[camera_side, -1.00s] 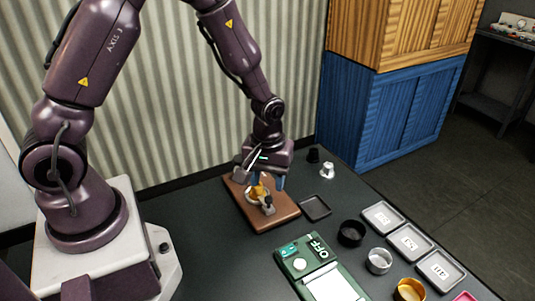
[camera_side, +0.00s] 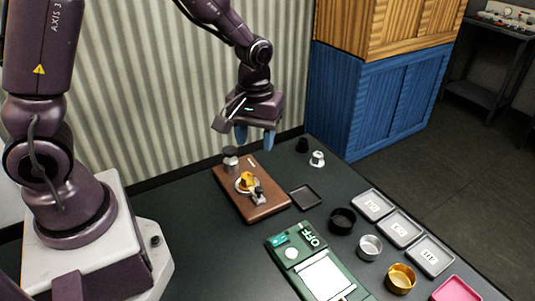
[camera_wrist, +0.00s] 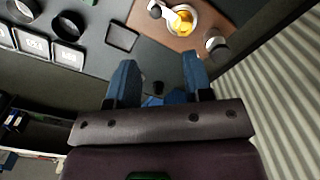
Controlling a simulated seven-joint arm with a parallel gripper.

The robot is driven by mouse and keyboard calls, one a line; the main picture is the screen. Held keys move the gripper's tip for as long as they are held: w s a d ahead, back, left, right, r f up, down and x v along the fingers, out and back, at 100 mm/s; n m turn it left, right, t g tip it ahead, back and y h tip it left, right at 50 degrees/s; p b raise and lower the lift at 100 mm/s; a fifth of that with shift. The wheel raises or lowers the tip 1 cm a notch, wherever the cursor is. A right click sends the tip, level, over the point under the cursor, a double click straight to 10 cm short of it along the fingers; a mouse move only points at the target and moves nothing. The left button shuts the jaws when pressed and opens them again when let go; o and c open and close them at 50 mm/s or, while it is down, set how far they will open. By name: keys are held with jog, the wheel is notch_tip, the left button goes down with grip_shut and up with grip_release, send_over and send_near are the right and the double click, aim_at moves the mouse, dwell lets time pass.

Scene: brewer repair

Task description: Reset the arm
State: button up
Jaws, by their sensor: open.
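My gripper (camera_side: 255,135) is open and empty, raised in the air above the far end of the brown wooden board (camera_side: 273,204). Its two blue fingers are spread apart in the wrist view (camera_wrist: 158,78), with nothing between their tips. On the board, a yellow piece (camera_side: 246,180) sits in a pale round dish, with a small metal part (camera_side: 258,198) beside it. A grey cylindrical piece (camera_side: 230,158) stands at the board's far left corner. The board also shows in the wrist view (camera_wrist: 160,32).
A small dark tray (camera_side: 306,196) lies right of the board. A green device (camera_side: 284,264) marked OFF, black (camera_side: 342,220), silver (camera_side: 369,247) and gold (camera_side: 400,278) cups, and several labelled trays (camera_side: 372,205) are nearer. Small black and silver pieces (camera_side: 317,159) stand near the blue cabinet.

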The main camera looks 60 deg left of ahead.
jog(key=s+d+r+m+t, duration=0.1)
jog(key=s+r+m+t, duration=0.4)
jog(key=s+r, duration=0.9)
notch_tip(320, 180, up, 3)
jog(key=m, duration=0.3)
jog(key=shift+t, duration=0.4)
